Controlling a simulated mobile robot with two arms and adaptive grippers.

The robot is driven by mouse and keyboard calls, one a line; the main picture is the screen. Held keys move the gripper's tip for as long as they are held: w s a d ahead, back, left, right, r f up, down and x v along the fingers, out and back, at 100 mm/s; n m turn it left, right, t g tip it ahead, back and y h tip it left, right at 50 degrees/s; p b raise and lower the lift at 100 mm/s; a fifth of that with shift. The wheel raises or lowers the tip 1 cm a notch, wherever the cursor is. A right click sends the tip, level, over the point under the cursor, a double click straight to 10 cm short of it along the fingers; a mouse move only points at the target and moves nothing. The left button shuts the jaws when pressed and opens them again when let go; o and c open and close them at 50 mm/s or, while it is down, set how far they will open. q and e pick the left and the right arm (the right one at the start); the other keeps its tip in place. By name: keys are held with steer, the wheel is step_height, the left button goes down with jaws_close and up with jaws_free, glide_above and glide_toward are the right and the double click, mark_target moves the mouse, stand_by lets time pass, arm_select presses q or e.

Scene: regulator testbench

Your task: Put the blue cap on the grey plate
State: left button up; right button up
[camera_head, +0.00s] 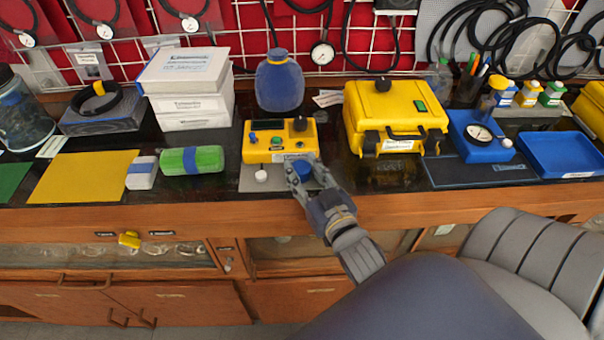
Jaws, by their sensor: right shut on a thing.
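The blue cap (302,171) is between the fingers of my right gripper (301,174), which is shut on it. The grey plate (277,183) lies on the dark bench top, in front of the yellow regulator box. A small white cap (261,176) sits on the plate. My right gripper and the blue cap are at the right end of the plate. The gripper hides that end, and I cannot tell whether the cap touches the plate. My left gripper is not in view.
The yellow regulator box (265,142) stands just behind the plate. A green bottle (192,160) lies to the left. A yellow case (394,118) and a blue gauge block (479,137) stand to the right. The bench's front edge is close below the plate.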

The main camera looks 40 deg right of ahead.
steer(key=shift+s+a+r, duration=0.1)
steer(key=shift+s+r, duration=0.05)
steer(key=shift+s, duration=0.05)
steer(key=shift+f, duration=0.2)
steer(key=o, duration=0.8)
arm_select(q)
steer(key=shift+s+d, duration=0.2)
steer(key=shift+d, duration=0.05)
arm_select(e)
steer(key=shift+r, duration=0.2)
steer(key=s, duration=0.3)
steer(key=s+a+b, duration=0.1)
steer(key=s, duration=0.6)
steer(key=shift+a+r, duration=0.1)
steer(key=shift+a, duration=0.2)
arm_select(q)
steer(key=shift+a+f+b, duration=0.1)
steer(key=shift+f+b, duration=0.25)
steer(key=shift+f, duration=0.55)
arm_select(e)
steer(key=shift+s+a+r, duration=0.15)
steer(key=shift+s+r, duration=0.05)
steer(key=shift+s, duration=0.7)
